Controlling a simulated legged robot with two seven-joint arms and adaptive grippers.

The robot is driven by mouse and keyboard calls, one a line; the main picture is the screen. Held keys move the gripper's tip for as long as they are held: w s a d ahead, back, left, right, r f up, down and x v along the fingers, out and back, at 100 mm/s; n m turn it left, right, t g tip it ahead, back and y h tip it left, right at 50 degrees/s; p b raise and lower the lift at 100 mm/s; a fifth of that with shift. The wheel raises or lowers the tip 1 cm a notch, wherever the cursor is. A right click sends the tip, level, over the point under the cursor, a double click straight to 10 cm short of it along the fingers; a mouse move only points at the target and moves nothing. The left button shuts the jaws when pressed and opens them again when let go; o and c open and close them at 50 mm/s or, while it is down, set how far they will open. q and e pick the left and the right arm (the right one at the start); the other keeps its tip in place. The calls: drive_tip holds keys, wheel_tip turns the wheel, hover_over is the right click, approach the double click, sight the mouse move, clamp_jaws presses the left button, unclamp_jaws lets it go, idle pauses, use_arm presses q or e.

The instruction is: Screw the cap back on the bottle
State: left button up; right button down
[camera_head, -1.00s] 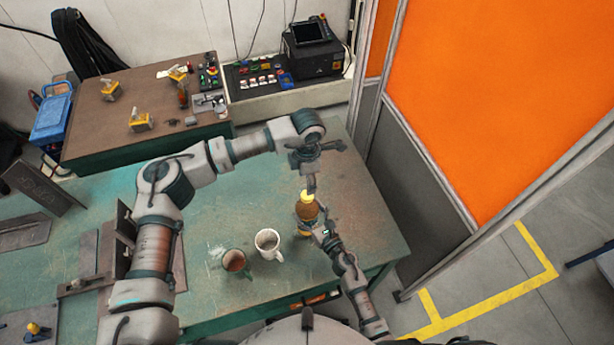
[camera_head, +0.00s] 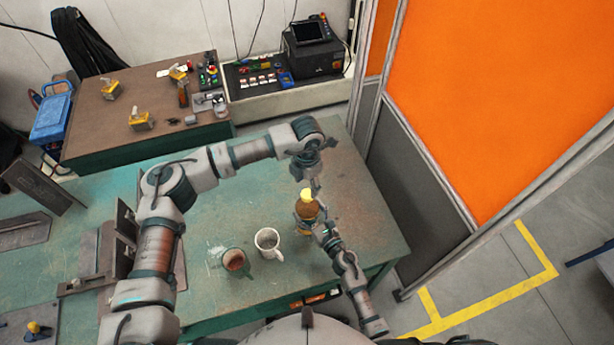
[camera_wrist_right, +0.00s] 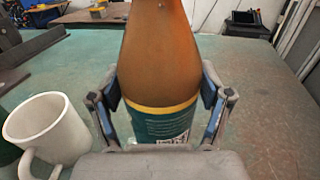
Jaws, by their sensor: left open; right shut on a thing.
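A brown bottle (camera_head: 307,211) stands upright on the green table. Its label is teal with a yellow band, seen in the right wrist view (camera_wrist_right: 160,112). The yellow cap (camera_head: 306,195) shows at the bottle's top; I cannot tell whether it is threaded on. My right gripper (camera_wrist_right: 160,112) is shut around the bottle's lower body, a finger on each side. My left gripper (camera_head: 307,178) points down from above, just over the cap, and is open. The small gap between its fingers and the cap is hard to judge.
A white mug (camera_head: 268,243) and a dark green mug (camera_head: 234,261) stand left of the bottle on the worktable (camera_head: 205,285). Metal fixtures (camera_head: 120,245) stand further left. An orange-panelled partition (camera_head: 480,90) rises to the right. The table behind the mugs is clear.

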sight(307, 193)
use_arm(q)
drive_tip(key=shift+f, duration=2.4)
clamp_jaws()
drive_tip(key=shift+o, duration=0.7)
unclamp_jaws()
drive_tip(key=shift+r, duration=0.15)
